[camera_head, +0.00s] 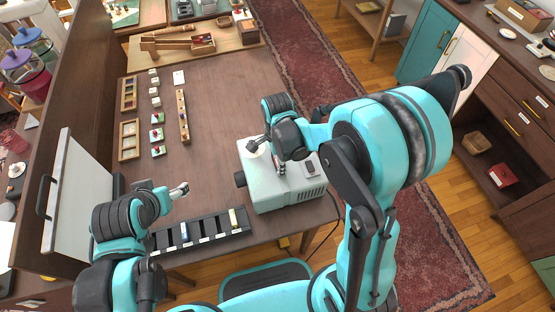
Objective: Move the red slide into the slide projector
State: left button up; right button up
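The slide projector (290,197) is a pale grey box on the brown table, with a dark lens on its left side. My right gripper (267,158) is over the projector's top, its fingers spread apart; I see nothing held between them. I cannot make out a red slide; the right gripper and arm hide part of the projector. My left gripper (182,190) is above the table behind the rack; its fingertips are too small to judge.
Small white pieces with coloured tops (156,134) stand in a column at the table's left, near wooden frames (129,140) and a narrow wooden strip (183,116). A white screen (85,190) stands at the left edge. The table's middle is clear.

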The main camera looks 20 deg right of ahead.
jog(key=o, duration=0.3)
jog(key=shift+f, duration=0.3)
jog(key=shift+o, duration=0.2)
jog(key=shift+w, duration=0.15)
pick_arm(q)
jog(key=shift+w+f, duration=0.15)
jog(key=shift+w, duration=0.05)
pick_arm(e)
jog(key=shift+a+r, duration=0.1)
jog(key=shift+r, duration=0.1)
jog(key=shift+r+p, duration=0.35)
jog(key=shift+p, duration=0.05)
jog(key=shift+r+p, duration=2.05)
jog(key=shift+r, duration=0.6)
pick_arm(q)
notch_tip(320, 180, up, 5)
jog(key=shift+f, duration=0.2)
